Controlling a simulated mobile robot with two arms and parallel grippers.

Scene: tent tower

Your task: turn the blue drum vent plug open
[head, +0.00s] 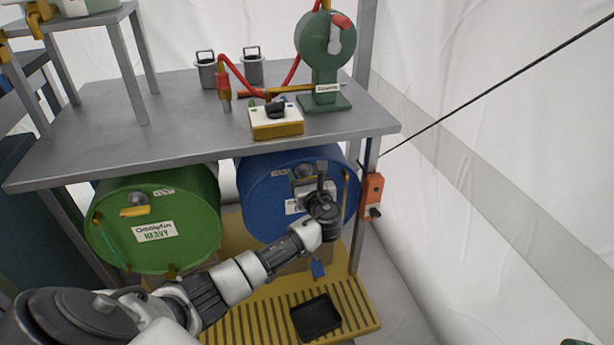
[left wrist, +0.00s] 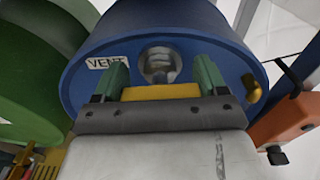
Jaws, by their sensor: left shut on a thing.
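The blue drum (head: 262,198) lies on its side under the grey table, its round end facing me. It fills the top of the left wrist view (left wrist: 225,45). A silver round fitting (left wrist: 160,64) sits high on that end, beside a white VENT label (left wrist: 108,62). Just below the fitting is the yellow bar of the vent plug (left wrist: 160,92). My left gripper (head: 312,184) is at the drum end, with its green fingers at the two ends of the bar, shut on it. The gripper hides part of the plug in the head view. My right gripper is not in view.
A green drum (head: 195,240) lies to the left, close to my left arm. The grey table (head: 170,120) overhangs both drums. An orange box (head: 372,197) hangs by the right table leg. A black tray (head: 316,318) lies on the yellow slatted platform (head: 262,325) below.

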